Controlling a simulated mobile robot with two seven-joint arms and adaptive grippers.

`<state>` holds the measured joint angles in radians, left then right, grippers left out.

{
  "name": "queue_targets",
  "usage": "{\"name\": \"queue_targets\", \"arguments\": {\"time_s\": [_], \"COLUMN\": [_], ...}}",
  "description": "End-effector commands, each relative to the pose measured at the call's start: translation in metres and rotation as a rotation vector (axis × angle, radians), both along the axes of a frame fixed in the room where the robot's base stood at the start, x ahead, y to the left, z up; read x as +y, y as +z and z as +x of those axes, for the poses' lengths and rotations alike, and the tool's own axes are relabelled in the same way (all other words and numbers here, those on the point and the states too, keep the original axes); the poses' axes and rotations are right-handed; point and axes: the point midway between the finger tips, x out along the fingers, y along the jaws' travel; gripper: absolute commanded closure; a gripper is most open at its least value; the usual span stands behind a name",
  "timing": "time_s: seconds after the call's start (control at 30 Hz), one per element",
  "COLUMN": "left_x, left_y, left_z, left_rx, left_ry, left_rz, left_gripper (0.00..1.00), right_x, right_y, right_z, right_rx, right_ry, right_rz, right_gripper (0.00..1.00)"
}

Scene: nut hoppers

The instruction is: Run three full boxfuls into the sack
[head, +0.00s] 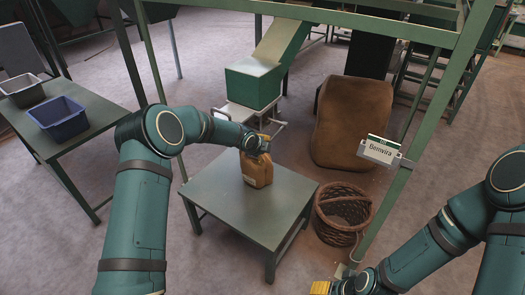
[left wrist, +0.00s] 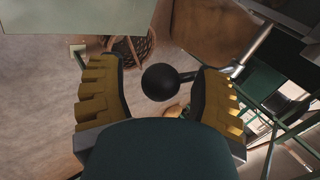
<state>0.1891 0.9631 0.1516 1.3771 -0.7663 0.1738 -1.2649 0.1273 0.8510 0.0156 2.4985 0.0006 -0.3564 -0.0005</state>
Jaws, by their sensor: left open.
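A green box (head: 252,84) with a sloping green chute stands on a pale stand behind the small table. A large brown sack-like bulk (head: 352,122) rests on the floor to its right. It also shows in the left wrist view (left wrist: 205,28). My left gripper (head: 264,139) is above the small table, its fingers mostly hidden in the head view. In the left wrist view its yellow fingers (left wrist: 157,90) are spread. A black ball knob (left wrist: 167,82) on a short rod shows between them, apart from both. My right gripper (head: 321,288) is partly cut off at the bottom edge.
A mustard-brown jug-shaped object (head: 257,172) stands on the small table (head: 238,212). A wicker basket (head: 341,232) is on the floor beside it. Blue (head: 60,126) and grey (head: 22,94) bins sit on the left table.

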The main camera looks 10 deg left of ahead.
Motion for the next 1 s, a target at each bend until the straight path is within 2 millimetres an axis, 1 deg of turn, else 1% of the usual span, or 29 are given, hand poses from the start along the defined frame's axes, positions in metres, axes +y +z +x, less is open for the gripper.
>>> {"name": "queue_targets", "arguments": {"time_s": [0.17,0.27,0.5,0.7,0.83,1.0], "left_x": [0.002,0.005,0.014,0.019,0.021,0.021], "left_y": [0.008,0.019,0.055,0.079,0.088,0.092], "left_z": [-0.005,-0.014,-0.043,-0.063,-0.071,-0.075], "left_rx": [-0.001,-0.002,-0.003,-0.002,-0.001,-0.001], "left_ry": [0.001,0.0,0.0,0.0,-0.001,-0.001], "left_rz": [0.001,0.001,0.001,0.0,0.0,0.0], "left_gripper": [0.35,0.35,0.35,0.35,0.35,0.35], "right_x": [0.0,0.0,0.0,0.0,0.0,0.0], "right_y": [0.0,0.0,0.0,0.0,0.0,0.0], "right_z": [0.0,0.0,0.0,0.0,0.0,0.0], "right_rx": [0.0,0.0,0.0,0.0,0.0,0.0], "right_ry": [0.0,0.0,0.0,0.0,0.0,0.0], "right_rz": [0.0,0.0,0.0,0.0,0.0,0.0], "right_gripper": [0.35,0.35,0.35,0.35,0.35,0.35]}}
